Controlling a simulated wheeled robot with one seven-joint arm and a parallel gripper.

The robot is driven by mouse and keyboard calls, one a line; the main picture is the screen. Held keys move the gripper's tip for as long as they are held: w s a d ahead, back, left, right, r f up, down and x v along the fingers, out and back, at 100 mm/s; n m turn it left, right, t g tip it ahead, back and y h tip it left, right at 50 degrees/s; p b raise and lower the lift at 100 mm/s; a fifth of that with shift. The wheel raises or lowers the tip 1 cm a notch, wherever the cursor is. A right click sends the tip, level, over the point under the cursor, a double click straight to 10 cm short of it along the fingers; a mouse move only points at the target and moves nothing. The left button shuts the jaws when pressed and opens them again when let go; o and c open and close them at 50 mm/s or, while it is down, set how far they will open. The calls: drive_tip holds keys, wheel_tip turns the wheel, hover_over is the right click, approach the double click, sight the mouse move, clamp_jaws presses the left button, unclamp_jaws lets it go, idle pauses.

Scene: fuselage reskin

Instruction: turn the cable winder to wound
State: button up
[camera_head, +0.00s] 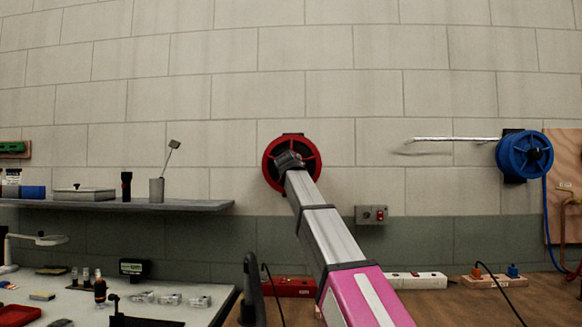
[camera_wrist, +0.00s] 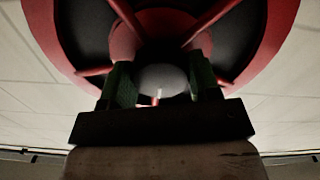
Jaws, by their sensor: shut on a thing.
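The red cable winder (camera_head: 267,152) is a spoked reel mounted on the block wall, in the middle of the head view. It fills the top of the wrist view, where its red rim (camera_wrist: 279,35), spokes and dark gaps show. My gripper (camera_head: 289,160) is at the reel's front, and my arm hides its lower middle. In the wrist view my gripper (camera_wrist: 161,82) has its two green-lined fingers on either side of a pale grey round knob (camera_wrist: 160,76) at the reel's hub. It is shut on this knob. No wound or unwound mark can be read.
A blue reel (camera_head: 518,155) hangs on the wall at the right, beside a horizontal pale rod (camera_head: 445,139). A small grey switch box (camera_head: 371,215) is on the wall right of my arm. A shelf (camera_head: 130,205) is at the left, above a cluttered bench.

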drive_tip(key=o, duration=0.9)
drive_tip(key=s, duration=1.1)
drive_tip(key=shift+a, duration=0.2)
drive_tip(key=shift+w, duration=0.1)
